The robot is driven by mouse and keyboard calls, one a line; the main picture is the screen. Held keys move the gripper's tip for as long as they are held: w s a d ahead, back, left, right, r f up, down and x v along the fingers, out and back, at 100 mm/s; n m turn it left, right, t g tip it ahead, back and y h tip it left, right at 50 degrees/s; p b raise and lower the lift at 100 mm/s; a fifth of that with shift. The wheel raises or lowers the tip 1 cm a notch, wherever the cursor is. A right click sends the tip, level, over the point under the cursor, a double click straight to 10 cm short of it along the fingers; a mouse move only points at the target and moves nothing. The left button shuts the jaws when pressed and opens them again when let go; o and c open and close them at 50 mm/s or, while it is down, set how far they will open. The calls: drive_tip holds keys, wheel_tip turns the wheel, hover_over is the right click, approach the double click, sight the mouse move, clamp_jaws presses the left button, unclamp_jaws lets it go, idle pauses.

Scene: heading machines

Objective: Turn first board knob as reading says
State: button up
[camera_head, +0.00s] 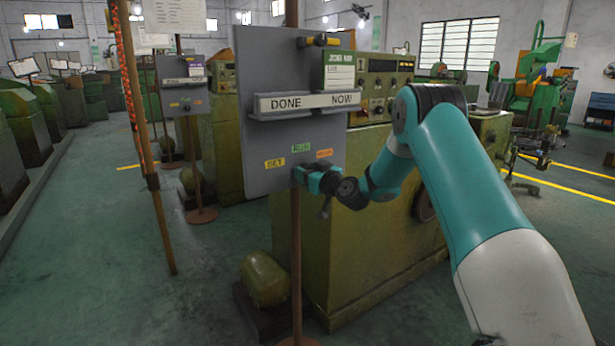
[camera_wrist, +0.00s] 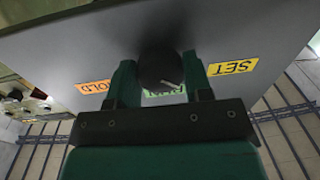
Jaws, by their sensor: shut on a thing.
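The first board (camera_head: 262,205) is a grey panel on a brown post in the head view. It carries a yellow SET label (camera_head: 275,163), a green RUN label (camera_head: 301,147) and an orange HOLD label (camera_head: 324,153). A ledge reads DONE (camera_head: 286,103) and NOW (camera_head: 342,99). In the wrist view the dark round knob (camera_wrist: 158,62) sits between the fingers of my gripper (camera_wrist: 160,80), which are shut on it. The board appears upside down there, with HOLD (camera_wrist: 93,87) left, SET (camera_wrist: 233,67) right and RUN partly hidden. A short pale mark shows on the knob's lower right.
A green-and-white card (camera_head: 340,77) is at the board's upper right. A similar second board (camera_head: 181,101) stands behind. An olive machine (camera_head: 345,260) is close behind the first board. A leaning brown pole (camera_head: 152,182) stands left. The floor at left is open.

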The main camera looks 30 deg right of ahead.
drive_tip(key=m+b, duration=0.1)
drive_tip(key=m, duration=0.4)
drive_tip(key=shift+m, duration=0.4)
drive_tip(key=m+h, duration=0.1)
drive_tip(key=m, duration=0.4)
drive_tip(key=shift+m+p, duration=0.3)
drive_tip(key=m+p, duration=0.1)
drive_tip(key=m, duration=0.2)
drive_tip(key=m+p, duration=0.2)
drive_tip(key=m, duration=0.1)
drive_tip(key=shift+r+m+t+h, duration=0.1)
drive_tip(key=shift+m+t+h, duration=0.2)
drive_tip(key=shift+m, duration=0.1)
drive_tip(key=shift+m+p, duration=1.65)
drive_tip(key=shift+m, duration=0.45)
drive_tip(key=shift+f, duration=0.2)
drive_tip(key=o, duration=0.9)
